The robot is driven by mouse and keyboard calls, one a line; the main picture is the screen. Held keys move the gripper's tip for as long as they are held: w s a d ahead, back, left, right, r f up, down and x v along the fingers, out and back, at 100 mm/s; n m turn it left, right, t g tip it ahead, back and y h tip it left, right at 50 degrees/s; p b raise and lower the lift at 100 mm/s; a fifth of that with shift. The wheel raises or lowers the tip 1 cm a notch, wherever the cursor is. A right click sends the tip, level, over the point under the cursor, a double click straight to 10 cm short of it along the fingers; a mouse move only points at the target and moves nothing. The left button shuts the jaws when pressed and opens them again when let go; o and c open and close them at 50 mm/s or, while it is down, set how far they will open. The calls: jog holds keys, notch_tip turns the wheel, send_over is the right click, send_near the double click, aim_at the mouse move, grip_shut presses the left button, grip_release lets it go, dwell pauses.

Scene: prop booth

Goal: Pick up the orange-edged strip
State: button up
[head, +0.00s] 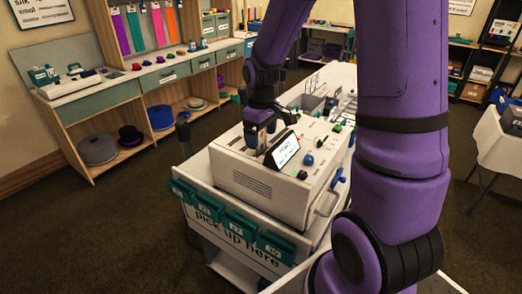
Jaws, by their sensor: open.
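My purple arm reaches over a white boxy machine (262,184) on a cart, and my dark gripper (262,136) points down at the machine's back left part, close to a small tilted display (283,150). The gripper is open; its fingertips are small and partly dark, and I cannot tell whether they touch anything. I cannot make out an orange-edged strip for certain. A plain orange hanging strip (171,24) shows on the far wall unit beside pink, teal and purple ones. My arm hides much of the right side.
Teal tags (237,222) line the cart's front above the words "pick up here". A wooden shelf unit (120,105) stands at left, a white-clothed table (497,140) at right. Dark carpet is clear at left.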

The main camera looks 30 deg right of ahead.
jog(key=shift+f, duration=0.9)
jog(key=c, duration=0.7)
jog(key=shift+c, duration=0.2)
notch_tip(320, 180, up, 10)
jog(key=shift+r, duration=0.1)
